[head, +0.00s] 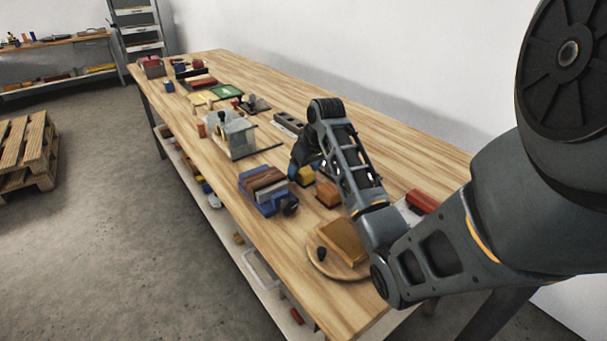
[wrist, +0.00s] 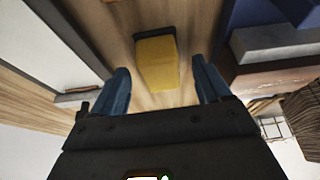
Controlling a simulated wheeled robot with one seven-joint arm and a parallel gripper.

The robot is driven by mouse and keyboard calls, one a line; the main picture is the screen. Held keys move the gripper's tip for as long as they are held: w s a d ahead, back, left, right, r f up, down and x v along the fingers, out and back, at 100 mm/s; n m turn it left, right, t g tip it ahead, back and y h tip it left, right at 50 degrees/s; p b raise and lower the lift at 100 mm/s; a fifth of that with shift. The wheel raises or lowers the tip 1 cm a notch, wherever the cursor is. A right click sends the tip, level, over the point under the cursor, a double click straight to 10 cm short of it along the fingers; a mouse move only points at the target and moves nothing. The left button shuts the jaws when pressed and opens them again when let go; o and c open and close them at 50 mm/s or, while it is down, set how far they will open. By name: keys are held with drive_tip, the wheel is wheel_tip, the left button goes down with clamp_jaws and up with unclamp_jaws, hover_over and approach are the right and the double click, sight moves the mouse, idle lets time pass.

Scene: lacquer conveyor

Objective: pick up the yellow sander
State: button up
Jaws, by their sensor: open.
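The yellow sander (wrist: 157,65) is a yellow block with a dark strip at its far end. It lies on the wooden bench top and sits between and just beyond my fingertips in the wrist view. It also shows in the head view (head: 305,175), close to my gripper (head: 298,165), partly behind it. In the wrist view my gripper (wrist: 160,85) is open, with one blue finger on each side of the sander's line. I see no contact between the fingers and the sander.
A blue vise-like block with brown jaws (head: 262,187) stands left of the sander. An orange-brown block (head: 328,194) and a round board (head: 320,264) with a wooden block lie nearer. A grey machine (head: 238,136) stands farther back. The bench's left edge is mostly clear.

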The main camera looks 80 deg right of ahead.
drive_tip(key=shift+w+d+f, duration=0.1)
drive_tip(key=shift+w+f, duration=0.1)
drive_tip(key=shift+f, duration=0.4)
drive_tip(key=shift+c, duration=0.4)
drive_tip(key=c, duration=1)
drive_tip(key=shift+r, duration=0.1)
drive_tip(key=shift+r, duration=0.45)
wheel_tip(320, 180, up, 3)
drive_tip(key=shift+f, duration=0.15)
drive_tip(key=s+d+r, duration=0.2)
drive_tip(key=s, duration=0.1)
drive_tip(key=s+d+r+b, duration=0.1)
drive_tip(key=s+r, duration=0.2)
drive_tip(key=s, duration=0.1)
drive_tip(key=s+d+r+b, duration=0.1)
drive_tip(key=s+d+r, duration=0.1)
drive_tip(key=s, duration=0.1)
drive_tip(key=shift+s+d+r, duration=0.15)
drive_tip(key=shift+d, duration=0.15)
